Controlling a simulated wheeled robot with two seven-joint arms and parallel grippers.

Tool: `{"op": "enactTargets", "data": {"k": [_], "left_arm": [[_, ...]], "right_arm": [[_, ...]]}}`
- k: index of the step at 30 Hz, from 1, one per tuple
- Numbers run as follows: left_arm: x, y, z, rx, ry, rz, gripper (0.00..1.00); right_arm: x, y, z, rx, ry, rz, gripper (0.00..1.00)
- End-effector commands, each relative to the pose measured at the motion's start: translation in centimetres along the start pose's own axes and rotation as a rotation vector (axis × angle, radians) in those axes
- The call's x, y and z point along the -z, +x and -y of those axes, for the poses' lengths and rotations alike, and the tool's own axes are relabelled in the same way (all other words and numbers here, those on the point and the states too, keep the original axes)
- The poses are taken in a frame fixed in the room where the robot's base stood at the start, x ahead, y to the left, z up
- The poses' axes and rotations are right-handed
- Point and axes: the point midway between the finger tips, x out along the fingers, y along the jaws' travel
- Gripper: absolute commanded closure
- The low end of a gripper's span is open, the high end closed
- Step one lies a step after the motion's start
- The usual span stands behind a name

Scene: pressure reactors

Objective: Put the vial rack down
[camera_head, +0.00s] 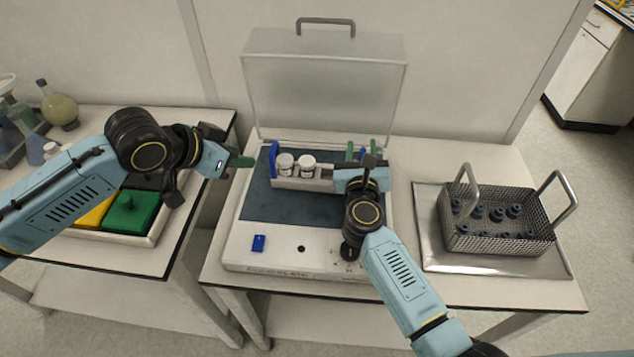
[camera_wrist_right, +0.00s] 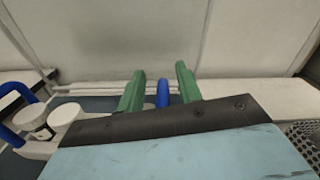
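The vial rack (camera_head: 300,184) is pale with blue end handles and holds white-capped vials (camera_head: 285,164). It appears to sit on the dark platform (camera_head: 262,206) of the white machine, though its right part is hidden by my right gripper (camera_head: 362,151). In the right wrist view, the right gripper's green fingers (camera_wrist_right: 160,92) stand apart on either side of a blue handle (camera_wrist_right: 163,94), with visible gaps. The vials (camera_wrist_right: 45,121) show at the left there. My left gripper (camera_head: 241,160) is left of the rack, apart from it; its finger opening is unclear.
The machine's clear lid (camera_head: 325,95) stands raised behind the platform. A metal mesh basket (camera_head: 497,240) with dark-topped items stands on a tray (camera_head: 440,262) at the right. Green and yellow blocks (camera_head: 130,211) and flasks (camera_head: 60,110) are on the left table.

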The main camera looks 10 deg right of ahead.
Motion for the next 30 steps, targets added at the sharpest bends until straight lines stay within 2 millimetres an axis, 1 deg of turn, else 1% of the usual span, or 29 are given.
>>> {"op": "enactTargets", "data": {"k": [1, 5, 8, 15, 21, 25, 30], "left_arm": [[0.0, -0.4, 0.0, -0.001, 0.0, 0.0, 0.67], [0.0, -0.8, 0.0, -0.001, 0.0, 0.0, 0.67], [0.0, -0.8, -0.1, -0.001, 0.0, 0.001, 0.67], [0.0, -0.8, -0.1, -0.001, 0.0, 0.0, 0.67], [0.0, -0.8, -0.1, -0.001, 0.0, 0.0, 0.67], [0.0, -0.8, -0.1, -0.001, 0.0, 0.0, 0.67], [0.0, -0.8, -0.1, -0.001, 0.0, 0.0, 0.67]], "right_arm": [[0.0, 0.0, 0.0, 0.0, 0.0, 0.0, 0.65], [0.0, -0.5, 0.0, 0.0, 0.001, 0.0, 0.65], [0.1, -1.8, -0.1, -0.001, 0.003, -0.002, 0.65], [0.2, -6.7, 0.0, -0.001, 0.002, -0.004, 0.65], [0.1, -10.2, 0.0, 0.0, 0.0, -0.002, 0.65], [0.0, -11.5, 0.0, 0.001, -0.001, -0.001, 0.65], [0.0, -12.1, 0.0, 0.001, 0.0, 0.0, 0.65]]}}
